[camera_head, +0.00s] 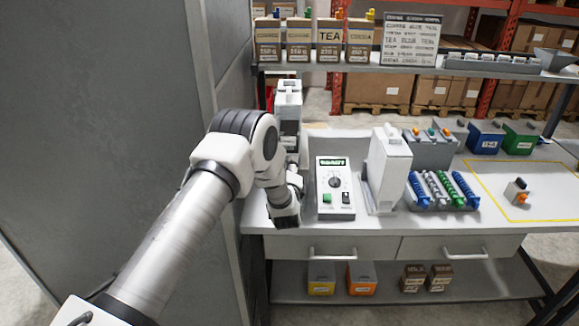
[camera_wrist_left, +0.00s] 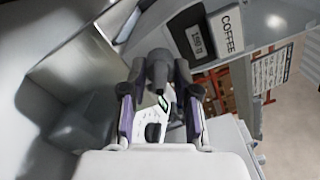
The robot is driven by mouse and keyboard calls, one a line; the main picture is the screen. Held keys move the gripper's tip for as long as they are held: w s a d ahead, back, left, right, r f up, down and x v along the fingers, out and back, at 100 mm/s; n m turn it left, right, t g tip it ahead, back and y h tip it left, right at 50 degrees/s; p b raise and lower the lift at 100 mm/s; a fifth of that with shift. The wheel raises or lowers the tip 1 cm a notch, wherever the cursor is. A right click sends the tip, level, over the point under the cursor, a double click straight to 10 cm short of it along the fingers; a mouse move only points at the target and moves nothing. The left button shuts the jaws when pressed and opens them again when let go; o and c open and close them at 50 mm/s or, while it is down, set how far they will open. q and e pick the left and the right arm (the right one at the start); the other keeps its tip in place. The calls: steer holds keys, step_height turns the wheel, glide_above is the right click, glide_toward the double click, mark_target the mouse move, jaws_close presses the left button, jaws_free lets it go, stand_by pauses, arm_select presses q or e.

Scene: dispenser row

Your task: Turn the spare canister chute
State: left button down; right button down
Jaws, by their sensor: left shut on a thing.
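A white and grey dispenser (camera_head: 289,110) stands at the left end of the bench, partly behind my left arm. In the left wrist view, a unit with a small display (camera_wrist_left: 196,40) and a COFFEE label (camera_wrist_left: 229,21) shows close up. My left gripper (camera_head: 286,208) is low beside the bench's left part. In the wrist view my left gripper (camera_wrist_left: 159,78) is shut on a dark grey chute-like piece (camera_wrist_left: 158,62). Its lower end and turn angle are unclear. My right gripper is not in view.
A control box (camera_head: 335,190) with a knob stands right of my gripper. A tall white unit (camera_head: 390,165) stands beyond it, then a rack of coloured pods (camera_head: 440,190). A grey wall (camera_head: 110,110) closes the left side. The yellow-outlined area is mostly clear.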

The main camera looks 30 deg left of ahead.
arm_select(q)
steer(key=shift+f, duration=0.1)
steer(key=c, duration=1.2)
jaws_free()
steer(key=shift+s, duration=0.1)
steer(key=v, duration=1.2)
steer(key=shift+f, duration=0.15)
